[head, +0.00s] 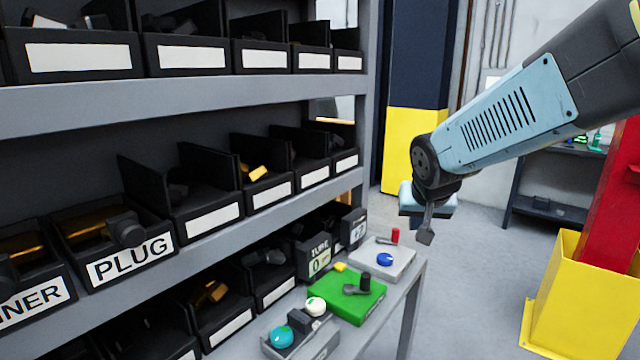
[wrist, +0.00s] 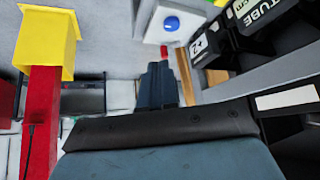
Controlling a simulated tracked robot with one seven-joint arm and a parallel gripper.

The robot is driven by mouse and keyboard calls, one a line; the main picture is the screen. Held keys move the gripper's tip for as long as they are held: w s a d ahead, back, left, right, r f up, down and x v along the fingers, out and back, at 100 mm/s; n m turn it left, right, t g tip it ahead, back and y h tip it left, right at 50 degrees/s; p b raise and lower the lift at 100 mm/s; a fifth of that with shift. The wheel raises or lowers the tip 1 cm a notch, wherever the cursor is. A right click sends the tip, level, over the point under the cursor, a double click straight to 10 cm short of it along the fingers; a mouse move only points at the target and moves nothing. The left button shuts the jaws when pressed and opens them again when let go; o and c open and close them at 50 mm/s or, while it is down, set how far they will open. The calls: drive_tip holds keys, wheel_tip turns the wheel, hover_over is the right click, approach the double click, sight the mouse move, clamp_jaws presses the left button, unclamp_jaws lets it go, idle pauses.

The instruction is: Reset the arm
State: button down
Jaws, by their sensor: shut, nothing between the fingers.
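My arm reaches in from the upper right in the head view, with a light blue link. My gripper (head: 426,232) hangs at its end, pointing down, shut and empty. It is in free space to the right of the shelf rack, above the floor and apart from everything. In the wrist view my gripper (wrist: 158,88) shows as dark closed fingers at the middle.
The grey rack (head: 250,225) holds black bins, one labelled PLUG (head: 130,258). A low bench carries a green board (head: 345,298), a grey plate with a blue knob (head: 385,259) and a red piece (head: 395,235). A red post (head: 612,200) in a yellow base (head: 575,300) stands right.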

drive_tip(key=s+d+r, duration=0.2)
drive_tip(key=s, duration=0.6)
drive_tip(key=s+d+r+n+g, duration=0.1)
drive_tip(key=s+d+r, duration=0.1)
drive_tip(key=s, duration=0.6)
drive_tip(key=shift+s+n+g+y, duration=0.25)
drive_tip(key=shift+n+g+y, duration=0.05)
drive_tip(key=shift+y, duration=0.1)
